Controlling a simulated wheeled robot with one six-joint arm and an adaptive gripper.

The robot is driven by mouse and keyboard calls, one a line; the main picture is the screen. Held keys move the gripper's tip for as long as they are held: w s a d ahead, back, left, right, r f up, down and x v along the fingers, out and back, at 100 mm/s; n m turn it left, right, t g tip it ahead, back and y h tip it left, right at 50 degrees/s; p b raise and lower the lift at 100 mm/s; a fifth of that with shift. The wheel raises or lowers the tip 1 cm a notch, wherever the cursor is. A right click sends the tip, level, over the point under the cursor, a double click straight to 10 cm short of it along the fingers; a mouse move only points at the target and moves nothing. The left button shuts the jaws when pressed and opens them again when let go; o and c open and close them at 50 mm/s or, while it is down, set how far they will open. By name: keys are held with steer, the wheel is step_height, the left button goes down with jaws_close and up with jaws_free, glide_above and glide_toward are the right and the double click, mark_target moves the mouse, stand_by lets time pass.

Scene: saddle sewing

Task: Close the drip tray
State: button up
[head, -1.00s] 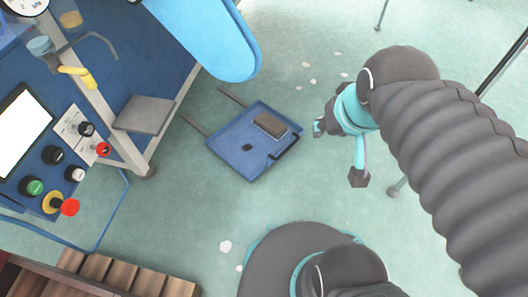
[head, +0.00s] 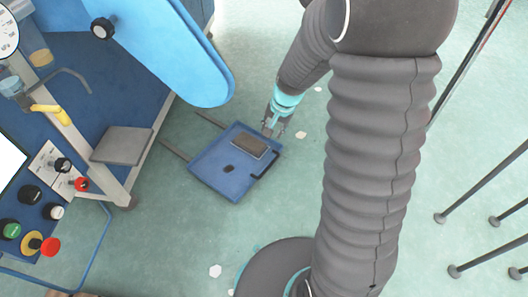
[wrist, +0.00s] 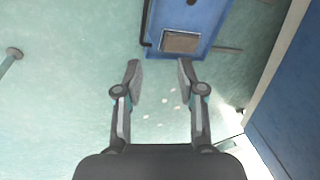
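The blue drip tray (head: 222,184) is pulled out on its two rails from the blue machine in the head view. It has a dark handle along its right front edge, a grey-brown block on it and a small dark hole. My gripper (head: 272,131) is near the tray's upper right corner; whether they touch cannot be told there. In the wrist view the tray (wrist: 207,14) is at the top, ahead of the fingers. My gripper (wrist: 158,68) is open there, with nothing between its fingers.
The blue machine (head: 110,100) stands at the left, with a grey pedal plate (head: 122,145) and a control panel (head: 40,205). A light-blue arm (head: 165,45) overhangs above the tray. Thin dark stand legs (head: 485,180) are at the right. Small pale scraps (head: 300,134) lie on the green floor.

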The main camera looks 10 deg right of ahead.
mark_target(267, 169)
steer(key=w+f+m+b, duration=0.1)
steer(key=f, duration=0.8)
steer(key=w+f+m+b, duration=0.1)
steer(key=w+f, duration=0.1)
steer(key=f, duration=0.7)
steer(key=w+f+g+b, duration=0.1)
steer(key=w+f, duration=0.1)
steer(key=f, duration=0.7)
steer(key=shift+w+a+f+m+b, duration=0.1)
steer(key=shift+f+m+b, duration=0.3)
jaws_close()
